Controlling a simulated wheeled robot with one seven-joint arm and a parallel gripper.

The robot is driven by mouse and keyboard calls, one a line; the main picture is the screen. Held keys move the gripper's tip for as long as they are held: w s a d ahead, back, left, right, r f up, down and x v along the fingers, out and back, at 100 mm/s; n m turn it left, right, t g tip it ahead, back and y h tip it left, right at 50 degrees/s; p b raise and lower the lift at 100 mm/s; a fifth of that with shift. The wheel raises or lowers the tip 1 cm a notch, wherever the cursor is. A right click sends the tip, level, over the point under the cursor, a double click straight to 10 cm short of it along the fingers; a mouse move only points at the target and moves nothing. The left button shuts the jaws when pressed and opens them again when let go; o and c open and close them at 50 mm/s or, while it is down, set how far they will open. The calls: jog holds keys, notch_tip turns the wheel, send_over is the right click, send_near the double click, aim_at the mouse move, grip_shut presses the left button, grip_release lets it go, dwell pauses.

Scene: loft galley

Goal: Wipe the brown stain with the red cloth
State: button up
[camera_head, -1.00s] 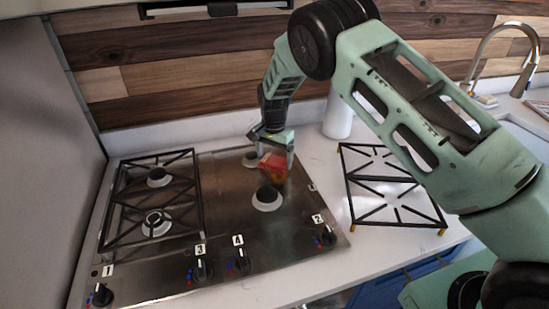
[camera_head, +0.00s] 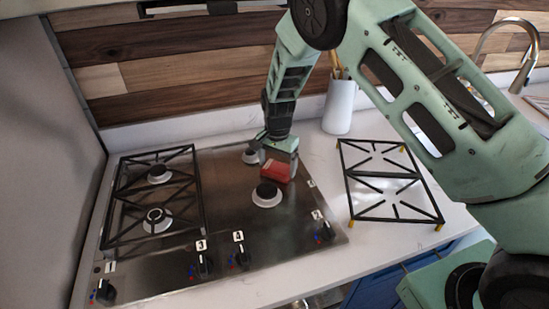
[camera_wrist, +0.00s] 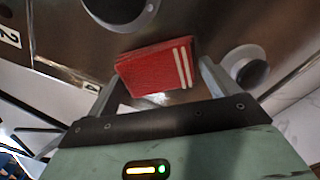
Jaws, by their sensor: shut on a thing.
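The red cloth (camera_head: 276,171) is a folded block with two white stripes, seen clearly in the wrist view (camera_wrist: 153,70). My gripper (camera_head: 282,160) is shut on it, with one finger at each side in the wrist view (camera_wrist: 162,85). The cloth is at or just above the steel cooktop (camera_head: 225,215), behind the bare right front burner (camera_head: 266,195); I cannot tell if it touches. I cannot make out the brown stain in either current view; the cloth and gripper cover part of the steel.
A black grate (camera_head: 152,195) covers the left burners. Another grate (camera_head: 390,180) lies on the white counter to the right. A bare burner (camera_head: 251,155) is left of my gripper. Knobs (camera_head: 240,257) line the front. A white utensil holder (camera_head: 339,105) stands behind.

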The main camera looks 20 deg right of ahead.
aim_at(281, 174)
jog(key=shift+s+f, duration=0.15)
jog(key=shift+s, duration=0.8)
jog(key=shift+s+f, duration=0.1)
jog(key=shift+s, duration=0.8)
jog(key=shift+s+a+r+p, duration=0.1)
jog(key=shift+r+p, duration=1.05)
jog(key=shift+r, duration=0.2)
jog(key=shift+r+p, duration=1.2)
jog(key=shift+r, duration=0.5)
notch_tip(281, 174, up, 3)
jog(key=shift+p, duration=1.1)
jog(key=shift+d, duration=0.2)
